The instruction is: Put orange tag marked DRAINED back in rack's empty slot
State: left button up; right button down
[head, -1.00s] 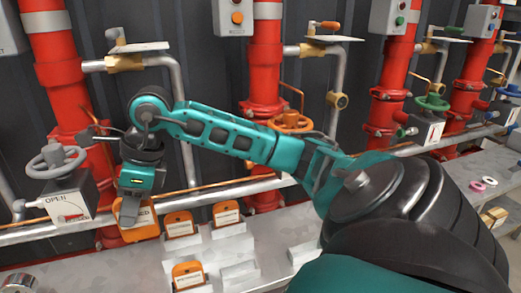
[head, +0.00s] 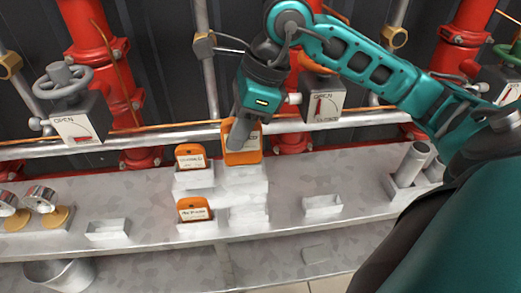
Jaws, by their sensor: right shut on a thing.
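My right gripper (head: 238,138) is shut on an orange tag (head: 243,157) with a white label; its writing is too small to read and partly covered by the fingers. This tag appears at the top right of the pale stepped rack (head: 247,190); I cannot tell whether it touches the rack. Two other orange tags stand in the rack's left column, one upper (head: 191,151) and one lower (head: 194,203). Lower right steps of the rack show no tag. The space behind the held tag is hidden. My left gripper is not in view.
The rack stands on a grey metal bench (head: 140,190). Small open trays lie left (head: 107,229) and right (head: 322,206) of it. Gauges (head: 40,198) stand at far left, metal cylinders (head: 413,163) at right. Valves with OPEN plates (head: 78,120) and red pipes rise behind.

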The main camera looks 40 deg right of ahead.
notch_tip(320, 180, down, 20)
jog(key=b, duration=0.5)
jog(key=shift+s, duration=0.1)
jog(key=shift+f, duration=0.15)
jog(key=c, duration=1)
grip_release()
jog(key=shift+o, duration=0.2)
